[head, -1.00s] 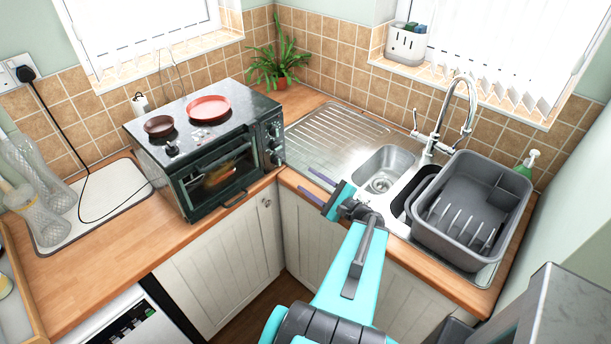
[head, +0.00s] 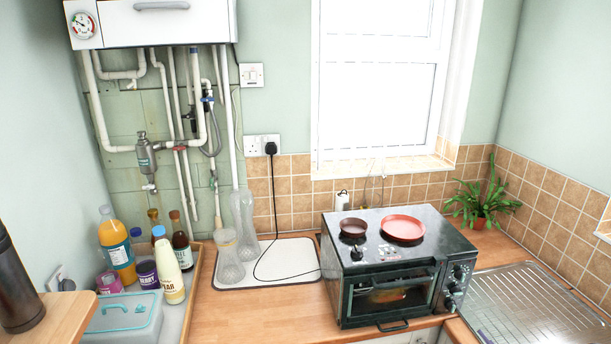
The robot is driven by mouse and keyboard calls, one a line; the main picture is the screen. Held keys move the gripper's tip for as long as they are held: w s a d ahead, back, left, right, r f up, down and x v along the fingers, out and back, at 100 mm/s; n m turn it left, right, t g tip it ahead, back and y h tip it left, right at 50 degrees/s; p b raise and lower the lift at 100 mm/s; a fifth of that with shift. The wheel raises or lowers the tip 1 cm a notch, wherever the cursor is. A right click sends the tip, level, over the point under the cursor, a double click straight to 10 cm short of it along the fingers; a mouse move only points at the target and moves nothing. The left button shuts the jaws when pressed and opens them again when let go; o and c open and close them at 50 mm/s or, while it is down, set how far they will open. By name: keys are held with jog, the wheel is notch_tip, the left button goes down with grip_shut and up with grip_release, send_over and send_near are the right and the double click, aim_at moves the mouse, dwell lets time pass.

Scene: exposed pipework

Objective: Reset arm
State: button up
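My arm and gripper are outside the head view now. The task names no other object. The view holds a black toaster oven (head: 393,298) on the wooden counter. A small brown pan (head: 353,228) and a red plate-like pan (head: 403,228) are on its top.
Glass vases (head: 229,262) stand on a white mat (head: 285,277) left of the oven. A tray of bottles (head: 170,262) and a grey lidded box (head: 122,318) are further left. White pipes (head: 190,110) run below a boiler (head: 150,22). The steel drainer (head: 530,295) is at right.

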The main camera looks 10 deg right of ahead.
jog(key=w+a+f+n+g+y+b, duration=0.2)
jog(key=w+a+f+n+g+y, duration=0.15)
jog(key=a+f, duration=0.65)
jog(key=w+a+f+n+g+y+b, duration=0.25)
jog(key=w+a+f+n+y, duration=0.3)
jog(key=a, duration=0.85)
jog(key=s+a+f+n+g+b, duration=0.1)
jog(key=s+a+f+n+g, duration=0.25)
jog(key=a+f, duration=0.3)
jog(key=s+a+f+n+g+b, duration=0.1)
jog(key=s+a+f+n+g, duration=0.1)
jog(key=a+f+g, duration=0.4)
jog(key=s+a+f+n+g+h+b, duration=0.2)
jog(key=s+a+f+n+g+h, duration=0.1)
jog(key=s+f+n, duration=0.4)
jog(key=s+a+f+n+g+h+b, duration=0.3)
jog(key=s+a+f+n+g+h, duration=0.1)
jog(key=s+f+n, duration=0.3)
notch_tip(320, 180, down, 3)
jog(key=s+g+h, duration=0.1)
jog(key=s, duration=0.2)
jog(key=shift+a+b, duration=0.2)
jog(key=shift+b, duration=0.15)
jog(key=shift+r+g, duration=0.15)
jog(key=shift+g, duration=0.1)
